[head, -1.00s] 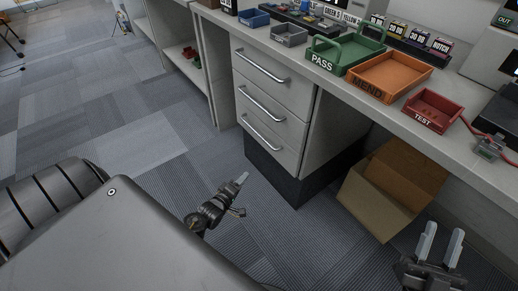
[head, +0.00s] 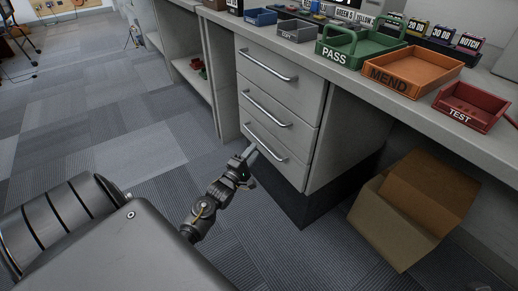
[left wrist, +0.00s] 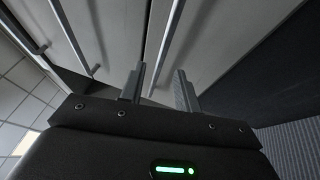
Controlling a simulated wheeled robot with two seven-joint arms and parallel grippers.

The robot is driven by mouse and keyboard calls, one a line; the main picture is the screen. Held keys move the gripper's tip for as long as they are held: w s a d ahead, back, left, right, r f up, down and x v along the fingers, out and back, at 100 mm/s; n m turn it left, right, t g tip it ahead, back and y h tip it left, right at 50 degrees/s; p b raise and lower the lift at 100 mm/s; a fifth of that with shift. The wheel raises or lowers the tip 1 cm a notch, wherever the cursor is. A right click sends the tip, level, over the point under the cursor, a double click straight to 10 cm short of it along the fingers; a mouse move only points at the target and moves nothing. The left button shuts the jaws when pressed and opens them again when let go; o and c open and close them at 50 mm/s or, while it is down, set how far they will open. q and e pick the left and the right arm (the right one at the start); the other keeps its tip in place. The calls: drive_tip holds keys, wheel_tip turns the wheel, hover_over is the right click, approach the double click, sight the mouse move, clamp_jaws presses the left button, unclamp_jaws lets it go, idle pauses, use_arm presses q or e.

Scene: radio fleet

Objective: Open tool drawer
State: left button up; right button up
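A grey drawer unit (head: 277,110) with three drawers stands under the workbench, each with a silver bar handle. All three drawers look shut. The labels do not tell which one is the tool drawer. My left gripper (head: 250,154) is at the lowest drawer's handle (head: 268,146), close to its front. In the left wrist view my left gripper (left wrist: 158,88) is open. The lowest handle (left wrist: 166,45) runs into the gap between its fingers, not gripped; the middle handle (left wrist: 74,35) is to the left. My right gripper's fingers are out of view.
On the bench are a green PASS tray (head: 341,58), an orange MEND tray (head: 389,81) and a red TEST tray (head: 458,114). An open cardboard box (head: 394,222) stands on the floor right of the drawers. The carpet left of the drawers is clear.

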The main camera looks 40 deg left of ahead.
use_arm(q)
drive_tip(key=shift+w+a+r+b, duration=0.1)
drive_tip(key=shift+w+r+b, duration=0.15)
drive_tip(key=shift+w, duration=0.8)
drive_tip(key=shift+w+a+r+b, duration=0.1)
drive_tip(key=shift+w+b, duration=0.15)
drive_tip(key=shift+w, duration=0.8)
clamp_jaws()
